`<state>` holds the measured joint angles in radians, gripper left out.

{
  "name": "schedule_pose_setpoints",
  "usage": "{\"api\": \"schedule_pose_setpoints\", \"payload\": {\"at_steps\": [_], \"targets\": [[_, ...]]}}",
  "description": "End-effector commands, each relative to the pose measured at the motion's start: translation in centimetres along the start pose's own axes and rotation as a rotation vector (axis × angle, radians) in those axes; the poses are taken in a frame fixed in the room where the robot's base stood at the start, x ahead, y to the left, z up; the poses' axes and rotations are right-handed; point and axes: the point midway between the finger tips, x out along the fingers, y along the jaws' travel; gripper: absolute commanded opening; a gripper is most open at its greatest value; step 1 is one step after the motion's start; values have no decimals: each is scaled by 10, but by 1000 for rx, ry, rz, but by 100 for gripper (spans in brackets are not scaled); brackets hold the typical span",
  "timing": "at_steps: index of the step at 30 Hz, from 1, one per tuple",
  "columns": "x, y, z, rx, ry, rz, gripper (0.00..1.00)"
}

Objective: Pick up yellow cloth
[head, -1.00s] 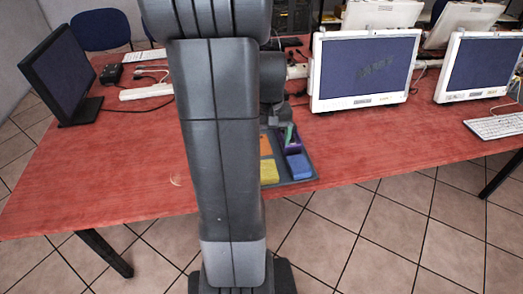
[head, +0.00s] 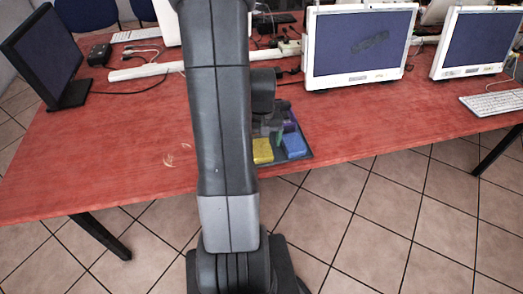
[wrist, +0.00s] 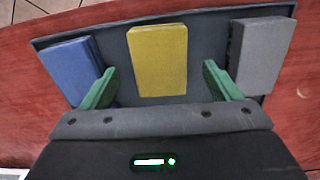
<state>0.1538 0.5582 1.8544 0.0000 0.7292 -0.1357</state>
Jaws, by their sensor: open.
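The yellow cloth (wrist: 158,60) is a folded rectangular block lying in a dark tray (wrist: 207,28) in the wrist view. It also shows in the head view (head: 263,151), just right of my arm. My gripper (wrist: 157,85) is open, with its green fingers to the left and right of the cloth's near end. The fingers look apart from the cloth, and I cannot tell their height above it. In the head view my arm hides the left part of the tray (head: 304,158).
A blue folded cloth (wrist: 75,70) lies left of the yellow one, and a grey one (wrist: 262,53) lies right, each close to a finger. The tray is near the red table's front edge. Monitors (head: 358,47) and a white cable channel (head: 146,71) stand farther back.

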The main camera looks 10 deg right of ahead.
Motion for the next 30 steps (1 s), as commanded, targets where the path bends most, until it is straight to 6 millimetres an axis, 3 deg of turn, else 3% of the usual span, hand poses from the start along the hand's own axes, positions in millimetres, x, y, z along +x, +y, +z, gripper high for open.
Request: {"api": "schedule_pose_setpoints", "payload": {"at_steps": [5, 13, 14, 21, 30], "targets": [[20, 0, 0, 0, -2, 0, 84], [22, 0, 0, 0, 0, 0, 84], [22, 0, 0, 0, 0, 0, 82], [22, 0, 0, 0, 0, 0, 36], [19, 0, 0, 0, 2, 0, 35]]}}
